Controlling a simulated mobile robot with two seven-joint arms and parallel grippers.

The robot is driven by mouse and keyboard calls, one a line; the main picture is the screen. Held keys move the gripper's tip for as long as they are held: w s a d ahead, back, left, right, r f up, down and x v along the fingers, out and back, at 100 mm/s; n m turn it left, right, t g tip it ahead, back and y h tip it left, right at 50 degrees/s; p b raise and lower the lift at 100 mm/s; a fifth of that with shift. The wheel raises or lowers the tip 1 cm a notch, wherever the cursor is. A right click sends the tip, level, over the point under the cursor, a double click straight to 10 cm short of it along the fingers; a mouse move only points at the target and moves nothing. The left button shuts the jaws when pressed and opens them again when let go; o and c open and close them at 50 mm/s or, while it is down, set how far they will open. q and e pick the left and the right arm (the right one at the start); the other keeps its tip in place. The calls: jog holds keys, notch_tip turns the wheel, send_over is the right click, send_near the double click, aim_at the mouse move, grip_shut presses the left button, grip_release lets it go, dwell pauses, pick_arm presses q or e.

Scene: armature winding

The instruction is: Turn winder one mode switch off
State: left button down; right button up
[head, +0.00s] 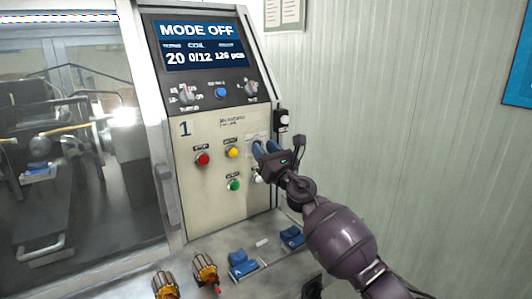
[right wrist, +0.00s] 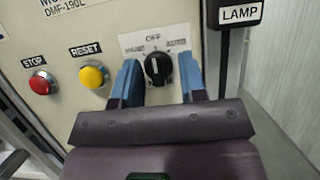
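The winder one panel (head: 205,190) is marked 1, and its screen (head: 200,43) reads MODE OFF. The mode switch (right wrist: 158,68) is a black rotary knob on a white label, with OFF at the top and other positions at left and right. Its pointer looks about upright, toward OFF. My right gripper (head: 265,149) is at the panel, hiding the knob in the head view. In the right wrist view its blue fingers (right wrist: 160,80) stand open on either side of the knob, with gaps showing. My left gripper is not in view.
Red stop (head: 202,159), yellow reset (head: 232,152) and green (head: 235,185) buttons are left of the gripper. A lamp box (right wrist: 240,13) hangs at the panel's right edge. Wound armatures (head: 205,268) and blue holders (head: 243,264) sit on the ledge below.

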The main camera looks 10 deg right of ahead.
jog(key=v, duration=1)
jog(key=shift+s+a+p, duration=0.15)
jog(key=shift+s+p, duration=0.2)
jog(key=shift+f, duration=0.1)
